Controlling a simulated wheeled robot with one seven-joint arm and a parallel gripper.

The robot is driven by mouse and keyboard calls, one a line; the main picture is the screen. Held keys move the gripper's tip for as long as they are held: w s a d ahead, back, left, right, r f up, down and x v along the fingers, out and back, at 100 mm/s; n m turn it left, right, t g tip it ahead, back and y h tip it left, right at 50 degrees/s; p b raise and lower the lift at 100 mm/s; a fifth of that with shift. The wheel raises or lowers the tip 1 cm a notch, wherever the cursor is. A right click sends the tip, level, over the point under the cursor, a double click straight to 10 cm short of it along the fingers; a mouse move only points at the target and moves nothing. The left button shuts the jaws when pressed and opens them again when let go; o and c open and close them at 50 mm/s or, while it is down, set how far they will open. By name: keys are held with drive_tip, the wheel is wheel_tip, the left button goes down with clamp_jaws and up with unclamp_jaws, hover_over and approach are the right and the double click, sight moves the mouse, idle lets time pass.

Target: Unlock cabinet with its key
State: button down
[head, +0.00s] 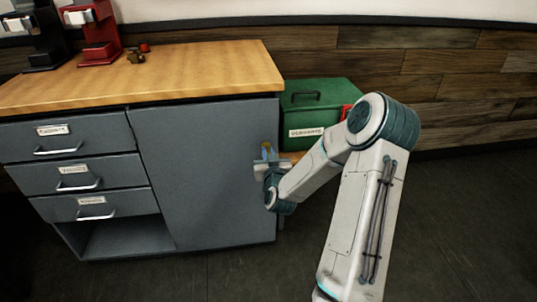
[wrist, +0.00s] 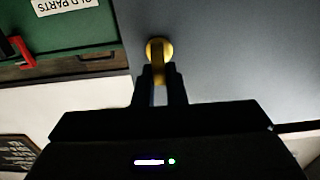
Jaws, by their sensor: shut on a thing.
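The grey cabinet (head: 200,165) has a flat door on its right side, which looks closed. My gripper (head: 267,156) is at the door's right edge; in the wrist view its fingers (wrist: 159,82) are shut on a brass key (wrist: 159,68). The key's far end meets a round brass lock (wrist: 159,47) on the grey door face (wrist: 225,50). How deep the key sits in the lock and its turn cannot be told. In the head view my gripper hides the lock and most of the key.
A green box (head: 310,105) with a label stands just right of the cabinet, with a red thing (head: 346,112) at its side. Coffee machines and small parts are on the wooden top (head: 190,75). Labelled drawers (head: 75,180) are at left. The floor in front is clear.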

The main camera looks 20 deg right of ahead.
drive_tip(key=m+b, duration=0.1)
drive_tip(key=m, duration=0.1)
drive_tip(key=m+b, duration=0.1)
drive_tip(key=m, duration=0.1)
drive_tip(key=shift+d+f+m, duration=0.1)
drive_tip(key=shift+d+m, duration=0.1)
drive_tip(key=shift+m, duration=0.2)
drive_tip(key=m, duration=0.2)
drive_tip(key=m+b, duration=0.1)
drive_tip(key=m, duration=0.1)
drive_tip(key=shift+s+d+f+m, duration=0.1)
drive_tip(key=shift+d+f+m, duration=0.1)
drive_tip(key=shift+m, duration=0.1)
drive_tip(key=shift+d+f+m+b, duration=0.15)
drive_tip(key=shift+m+b, duration=0.25)
drive_tip(key=shift+m, duration=1.65)
drive_tip(key=shift+f+m+b, duration=0.1)
drive_tip(key=shift+m+b, duration=0.25)
drive_tip(key=shift+m, duration=1.7)
drive_tip(key=c, duration=1.5)
unclamp_jaws()
